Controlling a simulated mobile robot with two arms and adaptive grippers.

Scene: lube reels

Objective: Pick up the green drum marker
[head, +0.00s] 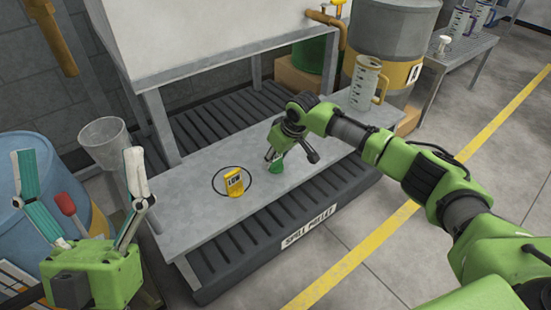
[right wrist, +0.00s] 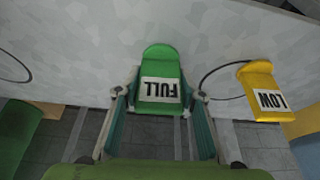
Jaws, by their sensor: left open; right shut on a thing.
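The green drum marker (right wrist: 158,62) has a white label reading FULL, upside down in the right wrist view. My right gripper (right wrist: 162,93) is shut on it, one finger at each side. In the head view the green marker (head: 275,170) is small and partly hidden under my right gripper (head: 275,157), at the grey bench. I cannot tell whether it touches the bench top. My left gripper (head: 82,165) is open and empty, in front of the blue drum at the left.
A yellow marker reading LOW (head: 234,183) stands at a black ring on the bench (head: 195,215). A clear measuring jug (head: 365,85) stands at the bench's far end. A funnel (head: 104,140) and a blue drum (head: 55,175) are at left. The large tank (head: 205,40) overhangs behind.

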